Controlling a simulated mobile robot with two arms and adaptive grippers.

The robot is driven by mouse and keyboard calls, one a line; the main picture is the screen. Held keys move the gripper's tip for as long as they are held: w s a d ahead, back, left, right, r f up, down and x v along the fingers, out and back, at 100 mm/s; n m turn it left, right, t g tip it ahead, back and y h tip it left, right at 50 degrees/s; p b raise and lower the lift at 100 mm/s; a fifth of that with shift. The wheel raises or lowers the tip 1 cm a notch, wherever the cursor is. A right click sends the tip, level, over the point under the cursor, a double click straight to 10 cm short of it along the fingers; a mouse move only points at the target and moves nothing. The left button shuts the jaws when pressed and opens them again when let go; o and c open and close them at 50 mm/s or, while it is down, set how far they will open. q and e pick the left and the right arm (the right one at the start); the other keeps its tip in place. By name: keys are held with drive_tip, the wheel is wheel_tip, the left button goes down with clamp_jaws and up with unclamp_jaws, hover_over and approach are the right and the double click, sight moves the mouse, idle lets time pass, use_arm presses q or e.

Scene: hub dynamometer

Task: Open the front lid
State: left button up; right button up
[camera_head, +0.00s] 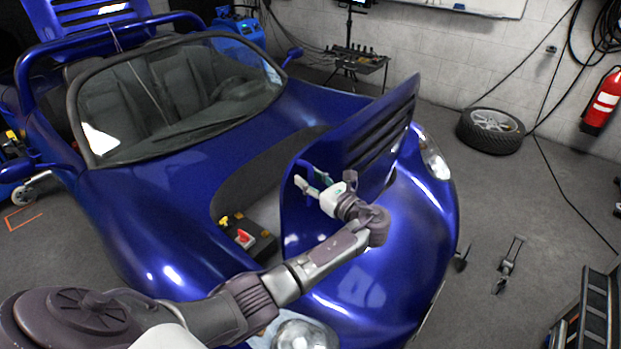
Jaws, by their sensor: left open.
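The front lid (352,135) of the blue car (175,205) stands raised and tilted over the front compartment (262,195). Its slatted outer side faces right. My left arm reaches in from the lower left, over the car's nose. My left gripper (307,183) is open at the near edge of the lid, beside its inner side. I cannot tell whether its fingers touch the lid. Inside the compartment a dark battery with a red part (243,239) shows. My right gripper is not in view.
A wheel (491,130) lies on the floor by the back wall, left of a red fire extinguisher (602,103). A tool cabinet (590,315) is at the lower right. Floor between car and cabinet is mostly clear.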

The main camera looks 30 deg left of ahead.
sight(297, 172)
use_arm(q)
drive_tip(key=shift+c, duration=0.7)
clamp_jaws()
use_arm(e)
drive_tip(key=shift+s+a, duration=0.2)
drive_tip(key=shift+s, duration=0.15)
use_arm(q)
drive_tip(key=shift+h, duration=0.7)
drive_tip(key=a+p, duration=0.2)
drive_tip(key=a, duration=0.1)
drive_tip(key=a+p, duration=0.1)
drive_tip(key=a, duration=0.1)
drive_tip(key=shift+w+a+r, duration=0.15)
drive_tip(key=shift+a+r, duration=0.1)
drive_tip(key=shift+r, duration=0.1)
drive_tip(key=a+f+h+p, duration=0.1)
drive_tip(key=a, duration=0.5)
drive_tip(key=shift+w+f+g, duration=0.3)
drive_tip(key=shift+f+g, duration=0.05)
drive_tip(key=shift+g, duration=0.05)
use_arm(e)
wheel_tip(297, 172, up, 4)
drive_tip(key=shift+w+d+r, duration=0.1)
